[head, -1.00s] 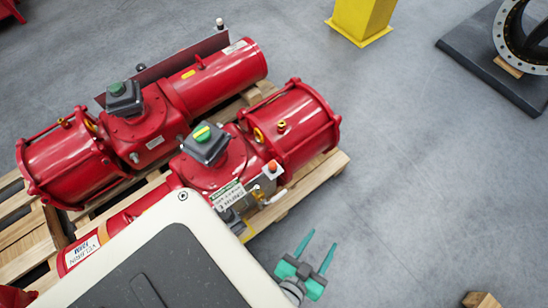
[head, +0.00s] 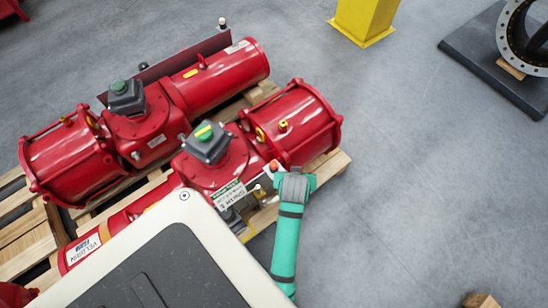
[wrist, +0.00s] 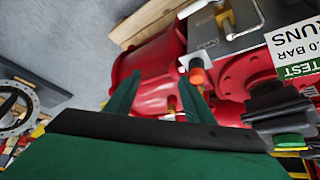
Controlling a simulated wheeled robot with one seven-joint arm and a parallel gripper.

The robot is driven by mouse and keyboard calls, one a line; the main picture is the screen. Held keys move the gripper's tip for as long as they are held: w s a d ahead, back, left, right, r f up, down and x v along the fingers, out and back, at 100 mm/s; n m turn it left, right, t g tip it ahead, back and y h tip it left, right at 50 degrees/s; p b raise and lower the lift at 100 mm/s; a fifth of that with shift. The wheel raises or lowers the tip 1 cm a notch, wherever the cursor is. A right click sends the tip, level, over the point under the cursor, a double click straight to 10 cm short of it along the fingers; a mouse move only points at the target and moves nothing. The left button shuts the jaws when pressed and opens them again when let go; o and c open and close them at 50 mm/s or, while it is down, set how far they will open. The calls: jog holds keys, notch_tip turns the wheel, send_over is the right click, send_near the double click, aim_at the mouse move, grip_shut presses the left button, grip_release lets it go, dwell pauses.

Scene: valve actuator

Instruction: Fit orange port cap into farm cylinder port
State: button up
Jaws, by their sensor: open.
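The orange port cap (head: 273,165) shows at the grey control box on the front red actuator. It also shows in the wrist view (wrist: 197,75), beside the tip of the right finger. My gripper (wrist: 158,90) is open, with nothing seen between its fingers, which point toward the red cylinder (wrist: 150,58). In the head view my green wrist and forearm reach up to the box, and the fingertips are hidden. The front actuator's right cylinder (head: 295,125) has a yellow-rimmed port (head: 260,134) on its end face and a brass fitting (head: 282,126) on top.
A second red actuator (head: 200,85) lies behind on the wooden pallet (head: 335,165). The grey box (wrist: 225,30) and a green-and-white test tag (wrist: 300,50) are close to the fingers. A yellow post (head: 362,20) stands behind.

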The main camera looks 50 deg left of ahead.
jog(key=n+g, duration=0.1)
jog(key=g, duration=0.1)
send_near(274, 164)
jog(key=x, duration=0.7)
jog(key=shift+a+f, duration=0.1)
jog(key=shift+f, duration=0.2)
jog(key=shift+w+a+f, duration=0.1)
jog(key=shift+w+f, duration=0.1)
jog(key=shift+f, duration=0.4)
jog(key=shift+c, duration=0.2)
jog(key=c, duration=1.1)
